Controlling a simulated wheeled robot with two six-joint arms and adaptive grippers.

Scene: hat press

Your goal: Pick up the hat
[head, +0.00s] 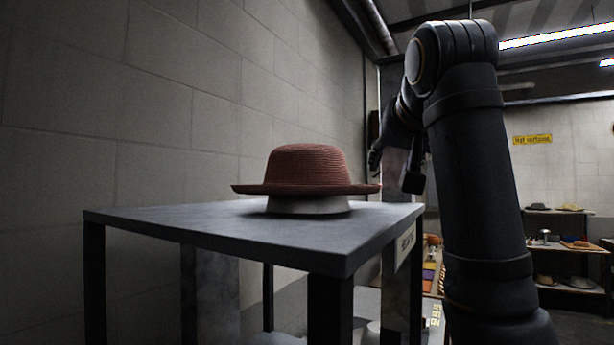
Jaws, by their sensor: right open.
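A reddish-brown woven hat (305,167) with a round crown and a wide brim sits upright on a pale round stand (308,205). The stand rests on a dark grey table (230,232), toward its back right. My right gripper (393,178) is just right of the hat's brim, at about brim height, with its fingers pointing down. It is open and holds nothing that I can see. Part of it is hidden behind my right arm. A gap to the brim seems to show, though its depth is hard to judge. My left gripper is not in view.
A block wall (150,100) runs along the left and behind the table. The table top left of and in front of the hat is clear. At the far right, shelves (565,248) hold several hats, below a yellow sign (532,139).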

